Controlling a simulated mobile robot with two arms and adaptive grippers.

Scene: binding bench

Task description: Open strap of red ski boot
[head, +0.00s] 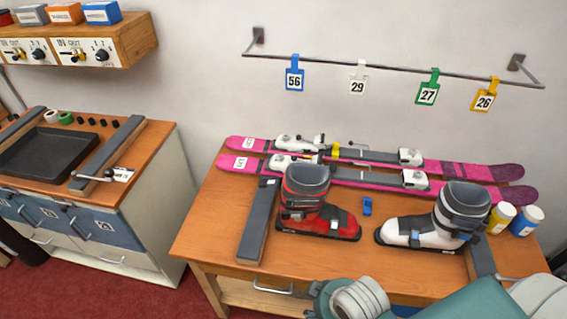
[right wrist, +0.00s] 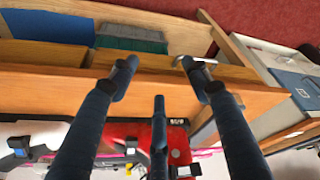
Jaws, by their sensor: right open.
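The red ski boot (head: 340,222) stands upright on the wooden bench, its grey cuff at the top and its toe pointing right. Light buckles (head: 292,215) show on its near side; I cannot tell whether the strap is fastened. In the right wrist view the red boot (right wrist: 183,155) appears at the bottom, partly hidden behind the fingers. My right gripper (right wrist: 160,78) is open and empty, its dark fingers spread over the bench's front edge. In the head view only my right arm shows, at the lower right. My left gripper is not in view.
A white ski boot (head: 405,230) stands right of the red one, with a small blue item (head: 367,206) between. Pink skis (head: 455,172) lie behind. A dark bar (head: 256,225) lies left of the red boot. Yellow (head: 500,217) and blue (head: 526,220) jars stand at right.

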